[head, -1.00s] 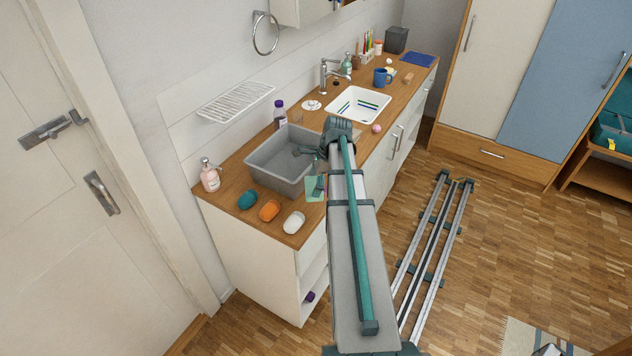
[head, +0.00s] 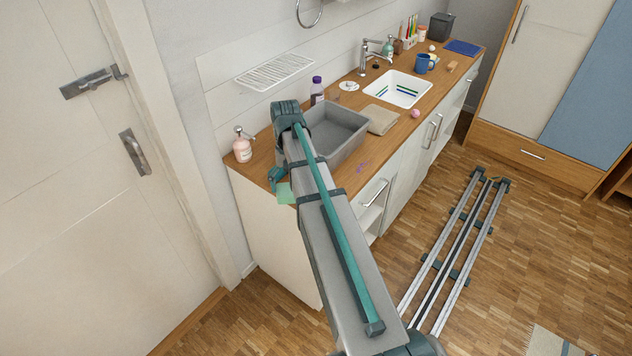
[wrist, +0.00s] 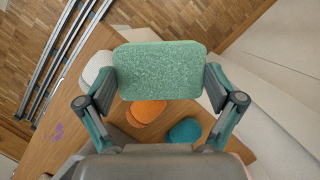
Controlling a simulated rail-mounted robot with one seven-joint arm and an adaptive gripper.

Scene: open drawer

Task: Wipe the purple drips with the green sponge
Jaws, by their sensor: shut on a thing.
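My gripper (wrist: 158,85) is shut on the green sponge (wrist: 160,62), gripping it by its two sides in the wrist view. In the head view the sponge (head: 286,193) shows as a pale green patch at the counter's near end, beside my arm. The purple drips (head: 363,167) are a small mark on the wooden counter, in front of the grey basin. They also show in the wrist view (wrist: 58,132), at the left, apart from the sponge.
Below the sponge lie an orange sponge-like item (wrist: 146,110), a teal one (wrist: 185,131) and a white one (wrist: 92,75). A grey basin (head: 347,150), a folded beige cloth (head: 383,119) and a pink soap bottle (head: 242,149) stand on the counter (head: 405,133).

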